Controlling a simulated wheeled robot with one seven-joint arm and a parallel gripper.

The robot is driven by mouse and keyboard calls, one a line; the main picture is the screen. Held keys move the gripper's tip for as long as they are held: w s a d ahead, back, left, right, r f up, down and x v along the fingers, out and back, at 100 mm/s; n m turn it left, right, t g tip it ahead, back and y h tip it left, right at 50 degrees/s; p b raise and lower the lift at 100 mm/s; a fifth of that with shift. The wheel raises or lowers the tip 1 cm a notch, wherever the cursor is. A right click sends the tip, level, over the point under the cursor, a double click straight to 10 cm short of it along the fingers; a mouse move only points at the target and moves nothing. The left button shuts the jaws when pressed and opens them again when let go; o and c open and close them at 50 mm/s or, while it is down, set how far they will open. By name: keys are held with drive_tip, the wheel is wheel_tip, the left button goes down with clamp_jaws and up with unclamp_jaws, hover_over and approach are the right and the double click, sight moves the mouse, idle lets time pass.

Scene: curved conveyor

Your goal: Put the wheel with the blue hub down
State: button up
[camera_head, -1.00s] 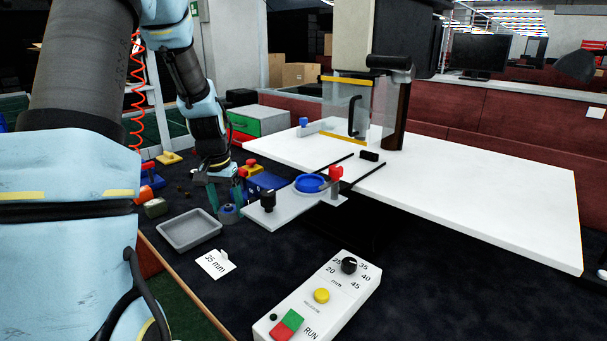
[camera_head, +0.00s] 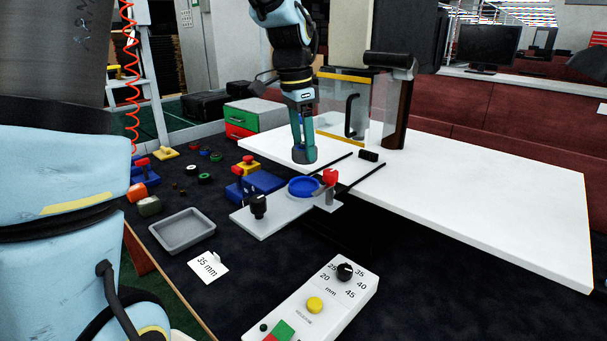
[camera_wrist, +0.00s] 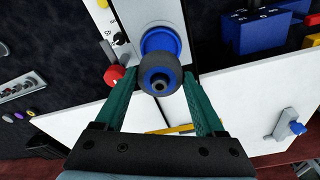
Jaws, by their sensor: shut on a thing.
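My gripper (camera_head: 303,152) is shut on the wheel with the blue hub (camera_wrist: 159,76). In the wrist view the dark tyre sits between the two green fingertips and the blue hub faces the camera. In the head view the wheel (camera_head: 304,155) shows dark at the fingertips, held above the grey plate's back end. A blue round seat (camera_head: 303,187) lies on the grey plate (camera_head: 262,219), just in front of and below the wheel. The seat also shows behind the wheel in the wrist view (camera_wrist: 160,38).
A red knob (camera_head: 330,176) and a black knob (camera_head: 258,206) stand beside the blue seat. A white table (camera_head: 480,190) with a clear guard lies behind. An empty grey tray (camera_head: 181,231), a card (camera_head: 208,266) and a control box (camera_head: 330,290) are in front.

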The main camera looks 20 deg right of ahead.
drive_tip(key=shift+f+p, duration=0.7)
drive_tip(key=shift+f, duration=2.7)
drive_tip(key=shift+f, duration=0.2)
drive_tip(key=o, duration=1.4)
drive_tip(key=shift+r, duration=0.1)
